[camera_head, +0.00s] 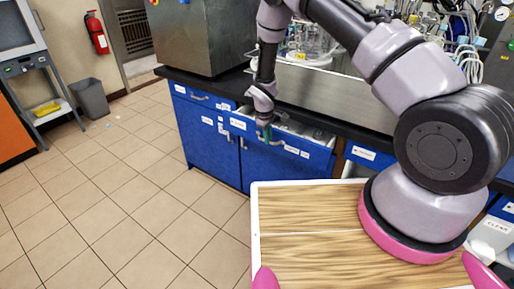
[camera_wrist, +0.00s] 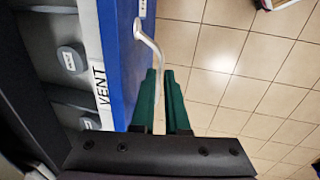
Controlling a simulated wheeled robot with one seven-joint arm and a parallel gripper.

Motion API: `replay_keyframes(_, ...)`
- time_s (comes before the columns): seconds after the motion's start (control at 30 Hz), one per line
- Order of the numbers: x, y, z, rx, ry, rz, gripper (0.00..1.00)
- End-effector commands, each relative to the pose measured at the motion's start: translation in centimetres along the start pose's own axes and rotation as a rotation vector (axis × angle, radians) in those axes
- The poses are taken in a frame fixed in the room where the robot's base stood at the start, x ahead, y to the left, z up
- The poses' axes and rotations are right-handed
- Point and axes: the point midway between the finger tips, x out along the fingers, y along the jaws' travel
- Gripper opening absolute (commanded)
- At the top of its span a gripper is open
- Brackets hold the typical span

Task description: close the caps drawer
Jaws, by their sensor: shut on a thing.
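The caps drawer (camera_head: 306,148) is a blue-fronted drawer under the black counter, pulled partly out. In the wrist view its blue front (camera_wrist: 120,45) runs along the left, with grey compartments behind it. Two grey caps (camera_wrist: 71,60) lie in the compartments, beside a "VENT" label (camera_wrist: 104,88). My gripper (camera_head: 264,133) is at the drawer's front near its left end. In the wrist view its green fingers (camera_wrist: 160,72) are shut on the pale metal drawer handle (camera_wrist: 150,42). Part of the handle is hidden between the fingers.
Blue cabinets (camera_head: 205,125) with handles and labels stand beside and below the drawer. The black counter (camera_head: 350,128) carries a metal tray-like housing and glassware. My wood-topped base is close on the right.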

Motion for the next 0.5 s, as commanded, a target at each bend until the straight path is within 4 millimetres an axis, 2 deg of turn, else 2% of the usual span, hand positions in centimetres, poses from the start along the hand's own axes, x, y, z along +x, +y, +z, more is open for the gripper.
replay_keyframes(0.03, 0.3, 1.5, 0.1, 0.007, 0.0, 0.001, 0.0)
replay_keyframes(0.2, 0.9, 4.6, 0.1, 0.005, 0.0, 0.001, 0.0)
replay_keyframes(0.5, 1.5, 7.5, 0.0, 0.0, 0.0, 0.0, 0.0)
